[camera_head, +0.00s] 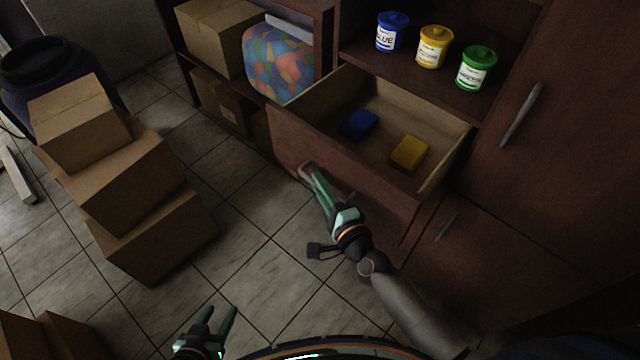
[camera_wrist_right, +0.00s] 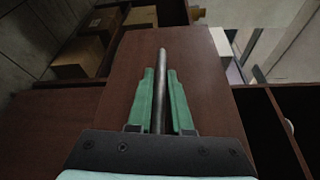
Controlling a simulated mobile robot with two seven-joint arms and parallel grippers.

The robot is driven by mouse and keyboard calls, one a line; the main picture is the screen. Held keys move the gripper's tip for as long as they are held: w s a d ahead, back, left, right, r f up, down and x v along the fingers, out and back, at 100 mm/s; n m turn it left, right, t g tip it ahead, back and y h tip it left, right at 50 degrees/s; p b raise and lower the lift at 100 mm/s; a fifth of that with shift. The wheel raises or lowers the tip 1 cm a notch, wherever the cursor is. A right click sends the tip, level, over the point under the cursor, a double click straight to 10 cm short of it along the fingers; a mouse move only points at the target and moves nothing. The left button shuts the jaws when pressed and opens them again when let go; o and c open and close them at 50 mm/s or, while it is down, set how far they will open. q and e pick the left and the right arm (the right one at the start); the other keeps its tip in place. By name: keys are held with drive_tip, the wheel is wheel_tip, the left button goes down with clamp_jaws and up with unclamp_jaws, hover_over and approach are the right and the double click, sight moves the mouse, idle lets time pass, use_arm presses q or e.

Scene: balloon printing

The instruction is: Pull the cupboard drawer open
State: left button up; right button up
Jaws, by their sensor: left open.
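The brown cupboard drawer (camera_head: 345,170) stands pulled out from the cupboard, its inside visible from above. A blue block (camera_head: 360,124) and a yellow block (camera_head: 408,153) lie in it. My right gripper (camera_head: 315,178) is at the metal drawer handle (camera_head: 305,170) on the front panel. In the right wrist view the handle bar (camera_wrist_right: 162,85) runs between the two green fingers (camera_wrist_right: 162,100), which are closed in on it. My left gripper (camera_head: 219,312) is open and empty above the floor at the bottom of the head view.
Blue (camera_head: 391,32), yellow (camera_head: 434,46) and green (camera_head: 477,68) tubs stand on the shelf above the drawer. Stacked cardboard boxes (camera_head: 150,230) stand on the left. A colourful round object (camera_head: 280,62) sits on the left shelf. Tiled floor (camera_head: 235,215) before the drawer is free.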

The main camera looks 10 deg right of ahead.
drive_tip(key=o, duration=0.4)
drive_tip(key=shift+c, duration=0.2)
drive_tip(key=shift+s, duration=0.1)
drive_tip(key=v, duration=1.2)
drive_tip(key=shift+b, duration=0.3)
drive_tip(key=shift+s+r, duration=0.1)
drive_tip(key=shift+s, duration=0.05)
drive_tip(key=s+d+f+n+g+h+p, duration=0.1)
drive_tip(key=s+d+f+n+g+p, duration=0.1)
drive_tip(key=n, duration=0.7)
drive_tip(key=s+d+f+n+g+h+p, duration=0.1)
drive_tip(key=s+f+n+g, duration=0.4)
drive_tip(key=n, duration=0.5)
wheel_tip(320, 180, down, 2)
drive_tip(key=shift+s+d+f+h+p, duration=0.25)
drive_tip(key=shift+s+d+p, duration=0.2)
drive_tip(key=shift+d+p, duration=0.5)
